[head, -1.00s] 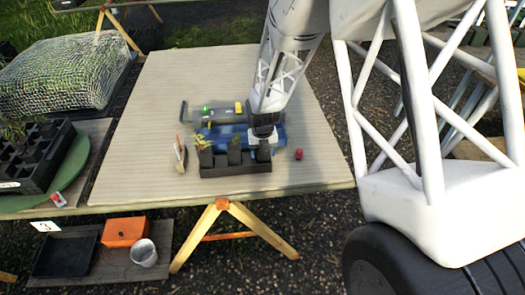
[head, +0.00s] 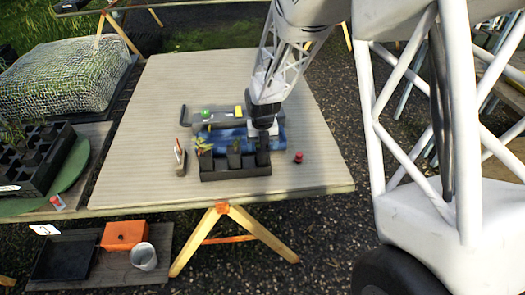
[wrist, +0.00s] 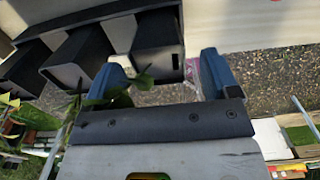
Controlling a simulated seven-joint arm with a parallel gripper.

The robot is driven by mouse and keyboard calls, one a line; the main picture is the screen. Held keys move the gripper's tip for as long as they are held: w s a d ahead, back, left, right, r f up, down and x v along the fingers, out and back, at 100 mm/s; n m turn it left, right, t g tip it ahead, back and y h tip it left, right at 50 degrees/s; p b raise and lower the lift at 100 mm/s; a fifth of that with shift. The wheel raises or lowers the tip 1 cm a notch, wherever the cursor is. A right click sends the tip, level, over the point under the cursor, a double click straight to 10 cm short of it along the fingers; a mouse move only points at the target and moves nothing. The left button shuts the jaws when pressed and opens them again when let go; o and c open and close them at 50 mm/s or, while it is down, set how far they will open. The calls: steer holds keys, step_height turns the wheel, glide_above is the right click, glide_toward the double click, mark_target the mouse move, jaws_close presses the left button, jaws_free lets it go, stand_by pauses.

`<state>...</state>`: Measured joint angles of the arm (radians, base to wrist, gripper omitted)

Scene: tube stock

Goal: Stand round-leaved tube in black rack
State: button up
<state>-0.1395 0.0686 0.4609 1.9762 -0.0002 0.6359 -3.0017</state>
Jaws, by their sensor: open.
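The black rack (head: 236,173) stands near the table's front edge and holds dark square tubes in a row. The left tube (head: 204,160) has yellow-green leaves, and the middle tube (head: 234,155) stands beside it. The right tube (head: 263,155) is under my gripper (head: 264,130). In the wrist view my gripper (wrist: 168,72) is open, with a blue finger on each side of the near end of a dark tube (wrist: 160,42). Green leaves (wrist: 112,92) show by the left finger. Whether they are round, and whether the fingers touch the tube, I cannot tell.
A blue tray (head: 226,136) lies just behind the rack, with a grey holder (head: 215,119) behind it. A small red object (head: 298,158) is to the right. A small block with upright items (head: 181,160) stands left. The table's far left is bare.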

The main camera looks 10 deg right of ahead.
steer(key=shift+r, duration=1.35)
steer(key=shift+r, duration=0.1)
steer(key=shift+s+d+r, duration=0.1)
steer(key=shift+s+r, duration=0.05)
steer(key=shift+r, duration=0.05)
steer(key=s+d+r+m+t, duration=0.1)
steer(key=s+d+r+m, duration=0.2)
steer(key=s+r+m, duration=0.55)
steer(key=s+d+r+m, duration=0.3)
steer(key=s+r+m, duration=0.45)
steer(key=m, duration=0.25)
steer(key=s+d+r+m, duration=0.1)
steer(key=s+r+m, duration=0.2)
steer(key=s+m, duration=0.6)
steer(key=s+d+r+m+t, duration=0.1)
steer(key=s+d+r+m, duration=0.1)
steer(key=s+m, duration=0.6)
steer(key=shift+s+r+m+t, duration=0.35)
steer(key=shift+s+r, duration=0.25)
steer(key=shift+r, duration=0.3)
